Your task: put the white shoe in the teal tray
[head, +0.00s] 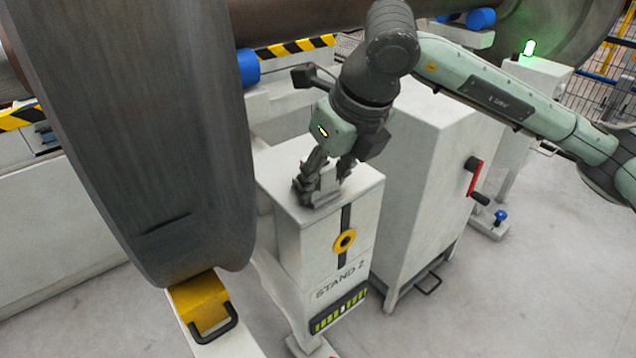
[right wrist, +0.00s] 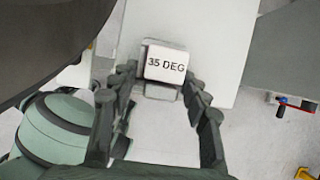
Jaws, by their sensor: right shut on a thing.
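The white shoe (right wrist: 165,65) is a small pale block marked "35 DEG", between the fingertips of my right gripper (right wrist: 160,84) in the right wrist view. In the head view my right gripper (head: 323,190) points down at the top of the white stand marked "STAND 2" (head: 285,170). It is shut on the shoe (head: 329,180), which is partly hidden by the fingers and is at or just above the stand top. I cannot tell whether it touches. No teal tray shows in either view. My left gripper is not in view.
A large dark wheel (head: 150,120) stands close left of the stand, with a yellow chock (head: 200,303) under it. A white cabinet (head: 425,180) with a red crank handle (head: 474,178) stands close on the right. Open floor (head: 520,300) lies at the lower right.

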